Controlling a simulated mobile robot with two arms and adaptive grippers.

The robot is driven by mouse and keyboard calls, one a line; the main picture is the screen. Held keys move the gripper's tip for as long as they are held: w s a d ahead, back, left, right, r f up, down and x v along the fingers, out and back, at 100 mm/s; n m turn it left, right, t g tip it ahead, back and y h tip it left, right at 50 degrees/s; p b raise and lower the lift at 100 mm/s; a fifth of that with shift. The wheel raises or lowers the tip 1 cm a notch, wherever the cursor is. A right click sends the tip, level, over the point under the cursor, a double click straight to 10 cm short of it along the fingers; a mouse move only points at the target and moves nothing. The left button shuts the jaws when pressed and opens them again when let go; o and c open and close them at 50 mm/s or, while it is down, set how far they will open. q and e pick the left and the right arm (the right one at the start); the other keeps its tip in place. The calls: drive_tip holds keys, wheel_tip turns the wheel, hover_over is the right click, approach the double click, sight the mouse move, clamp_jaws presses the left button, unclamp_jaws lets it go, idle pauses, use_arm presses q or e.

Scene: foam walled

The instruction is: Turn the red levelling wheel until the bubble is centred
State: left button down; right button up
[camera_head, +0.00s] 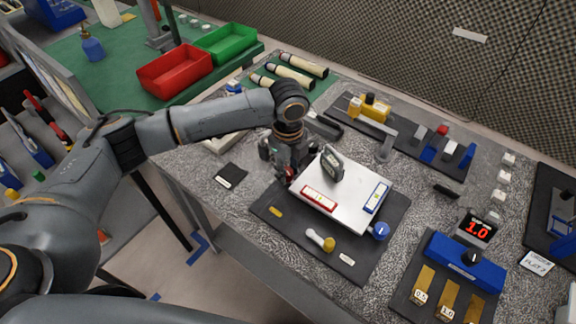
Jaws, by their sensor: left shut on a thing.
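The white levelling plate (336,209) lies on a dark mat (375,256) on the speckled bench. A red-framed bubble vial (319,198) and a blue-framed vial (376,197) sit on it; their bubbles are too small to read. My left gripper (287,168) is down at the plate's back left corner, shut on the red levelling wheel (290,172), which is mostly hidden by the fingers. A blue wheel (380,231) stands at the plate's right corner. My right gripper is out of view.
A grey upright gauge (332,164) stands on the plate near my left gripper. A yellow-tipped tool (321,240) lies on the mat in front. Red (175,74) and green (226,43) bins are behind left.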

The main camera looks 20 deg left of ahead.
use_arm(q)
drive_tip(key=n+p, duration=0.4)
drive_tip(key=p, duration=0.1)
drive_tip(key=shift+r+p, duration=0.2)
drive_tip(key=shift+p, duration=0.15)
drive_tip(key=shift+w+f+n+p, duration=0.1)
drive_tip(key=shift+f+n+p, duration=0.1)
drive_tip(key=shift+n+p, duration=1)
drive_tip(key=c, duration=1)
unclamp_jaws()
